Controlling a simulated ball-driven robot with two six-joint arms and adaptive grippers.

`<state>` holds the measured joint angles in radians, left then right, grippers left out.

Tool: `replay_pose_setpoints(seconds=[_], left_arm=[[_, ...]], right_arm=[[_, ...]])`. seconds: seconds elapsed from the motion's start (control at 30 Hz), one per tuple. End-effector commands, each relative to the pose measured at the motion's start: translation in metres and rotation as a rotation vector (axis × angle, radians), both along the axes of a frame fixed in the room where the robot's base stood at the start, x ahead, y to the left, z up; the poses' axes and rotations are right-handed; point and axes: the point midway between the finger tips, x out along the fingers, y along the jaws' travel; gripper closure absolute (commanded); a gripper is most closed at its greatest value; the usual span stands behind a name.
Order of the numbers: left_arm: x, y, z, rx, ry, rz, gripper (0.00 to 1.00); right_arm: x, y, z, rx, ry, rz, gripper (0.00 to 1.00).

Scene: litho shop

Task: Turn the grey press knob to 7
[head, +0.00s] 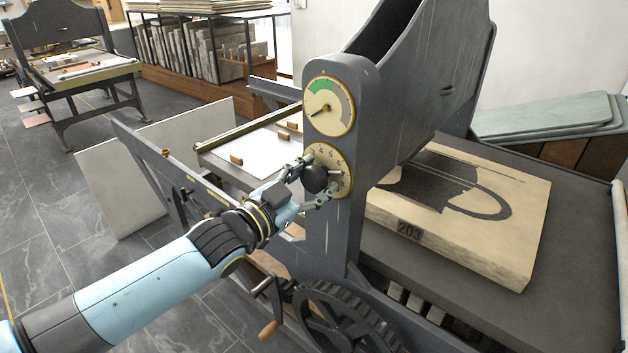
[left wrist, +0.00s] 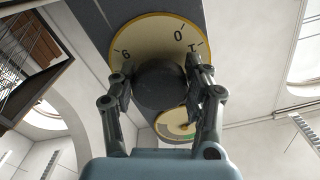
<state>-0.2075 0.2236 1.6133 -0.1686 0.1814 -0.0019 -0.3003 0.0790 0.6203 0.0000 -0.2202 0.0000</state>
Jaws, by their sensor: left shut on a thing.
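The grey press knob (head: 314,178) is a dark round knob on a cream dial (head: 344,161) with numerals around its rim, on the front of the press's grey upright. My left gripper (head: 310,184) is shut on the knob, one finger above it and one below in the head view. In the left wrist view the knob (left wrist: 159,86) sits between the two fingers (left wrist: 158,78), and a 0 shows on the dial (left wrist: 150,40) past it. I cannot make out a pointer mark on the knob. My right gripper is not in view.
A gauge (head: 329,106) with a green sector sits just above the dial, its needle pointing lower left. A litho stone (head: 500,230) marked 203 lies on the press bed to the right. A spoked wheel (head: 345,320) and a wooden-handled crank (head: 268,328) are below.

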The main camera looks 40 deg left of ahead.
Motion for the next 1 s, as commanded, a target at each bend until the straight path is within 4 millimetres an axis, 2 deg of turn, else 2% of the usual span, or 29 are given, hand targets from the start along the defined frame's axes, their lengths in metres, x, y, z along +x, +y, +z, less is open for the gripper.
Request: replay_pose_setpoints(seconds=[0.3,0.77,0.8,1.0], left_arm=[[-0.0001,0.0002,0.0000,0.119,-0.009,0.000,0.83],[-0.0001,0.0003,0.0002,0.137,-0.011,0.000,0.83],[-0.0001,0.0003,0.0002,0.137,-0.011,0.000,0.50],[-0.0001,0.0003,0.0002,0.137,-0.011,0.000,0.27]], right_arm=[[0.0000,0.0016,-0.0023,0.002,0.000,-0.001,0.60],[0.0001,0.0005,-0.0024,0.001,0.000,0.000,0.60],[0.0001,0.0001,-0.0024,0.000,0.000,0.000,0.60],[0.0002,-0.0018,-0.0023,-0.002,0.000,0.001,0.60]])
